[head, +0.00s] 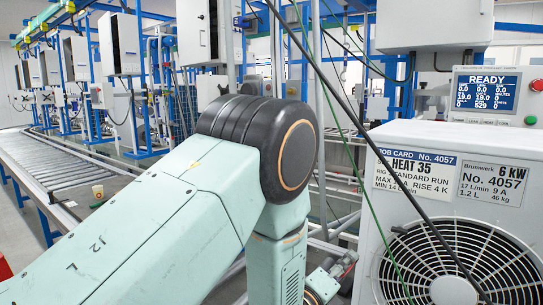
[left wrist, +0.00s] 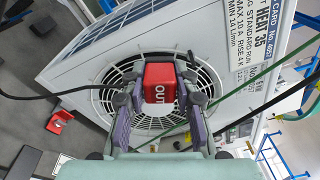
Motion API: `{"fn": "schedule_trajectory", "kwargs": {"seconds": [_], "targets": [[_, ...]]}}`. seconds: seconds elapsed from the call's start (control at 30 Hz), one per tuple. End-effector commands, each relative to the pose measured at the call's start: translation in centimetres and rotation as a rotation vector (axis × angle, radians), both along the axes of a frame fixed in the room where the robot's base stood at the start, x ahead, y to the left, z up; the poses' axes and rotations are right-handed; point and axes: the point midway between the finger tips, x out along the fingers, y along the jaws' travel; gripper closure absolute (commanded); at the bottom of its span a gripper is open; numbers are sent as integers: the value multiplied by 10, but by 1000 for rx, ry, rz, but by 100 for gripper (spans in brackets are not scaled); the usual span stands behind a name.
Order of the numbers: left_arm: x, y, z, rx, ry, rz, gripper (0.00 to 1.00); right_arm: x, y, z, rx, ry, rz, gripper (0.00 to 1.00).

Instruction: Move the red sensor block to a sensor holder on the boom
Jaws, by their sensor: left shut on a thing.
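I cannot make out a sensor holder or the boom clearly in either view. My right gripper is not in view.
The white unit (head: 377,190) stands at the right with a job card and fan grille (head: 455,262). A READY display (head: 488,92) is above it. Black and green cables (head: 361,140) cross in front. A roller conveyor (head: 55,165) runs along the left. A red object (left wrist: 60,122) is at lower left.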

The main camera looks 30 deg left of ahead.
Motion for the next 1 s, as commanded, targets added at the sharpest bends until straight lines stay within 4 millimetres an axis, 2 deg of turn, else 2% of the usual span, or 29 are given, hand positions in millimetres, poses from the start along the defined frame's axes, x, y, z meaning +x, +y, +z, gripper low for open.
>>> {"fn": "schedule_trajectory", "kwargs": {"seconds": [0.03,0.2,0.47,0.6,0.77,1.0], "targets": [[16,1,34,50,-24,-24,100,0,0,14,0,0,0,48],[53,2,113,255,-85,-114,100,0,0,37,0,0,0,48],[88,24,237,564,-192,-182,100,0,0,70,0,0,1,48],[99,47,304,712,-238,-176,100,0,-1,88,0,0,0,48],[104,83,375,859,-264,-135,100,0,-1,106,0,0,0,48],[100,149,476,1036,-255,-30,100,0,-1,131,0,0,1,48]]}}
